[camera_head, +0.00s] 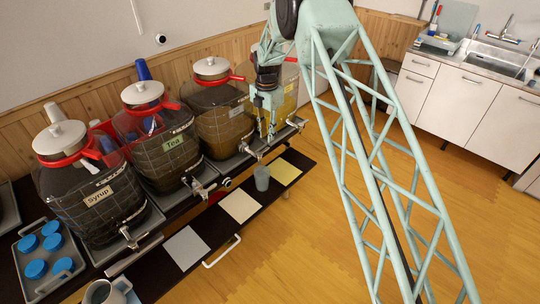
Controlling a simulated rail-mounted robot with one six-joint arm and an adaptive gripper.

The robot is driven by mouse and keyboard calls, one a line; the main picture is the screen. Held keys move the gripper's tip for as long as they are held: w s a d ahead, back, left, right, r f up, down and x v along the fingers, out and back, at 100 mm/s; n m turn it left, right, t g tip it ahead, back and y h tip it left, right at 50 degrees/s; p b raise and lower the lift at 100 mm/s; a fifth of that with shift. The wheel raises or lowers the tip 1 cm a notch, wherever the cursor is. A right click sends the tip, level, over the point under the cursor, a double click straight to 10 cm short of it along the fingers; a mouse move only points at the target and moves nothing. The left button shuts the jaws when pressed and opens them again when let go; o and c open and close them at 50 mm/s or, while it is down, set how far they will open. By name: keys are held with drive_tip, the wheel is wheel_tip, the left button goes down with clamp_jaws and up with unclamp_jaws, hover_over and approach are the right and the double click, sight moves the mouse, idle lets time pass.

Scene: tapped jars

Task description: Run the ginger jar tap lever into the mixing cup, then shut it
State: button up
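Several glass jars with white lids and metal taps stand in a row. One is labelled Syrup (90,195), one Tea (150,150). A third jar of brown liquid (218,122) and a fourth of yellow liquid (290,88) have labels I cannot read, so I cannot tell which is ginger. The third jar's tap (254,154) points forward. A grey cup (262,178) stands upright on the lower shelf, in front of that tap. My gripper (270,128) hangs in front of the fourth jar and hides part of it. Its fingers are too small to judge.
Pale mats (240,206) lie along the dark shelf, with a white handle (221,251) at its front. A grey tray (22,262) with several blue lids is at left, near a jug (104,292). A sink counter (480,63) is at far right. Wooden floor is clear.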

sight(267, 148)
drive_tip(key=shift+f+b, duration=0.75)
drive_tip(key=shift+f, duration=2.3)
drive_tip(key=shift+f+b, duration=0.3)
drive_tip(key=shift+f, duration=0.25)
clamp_jaws()
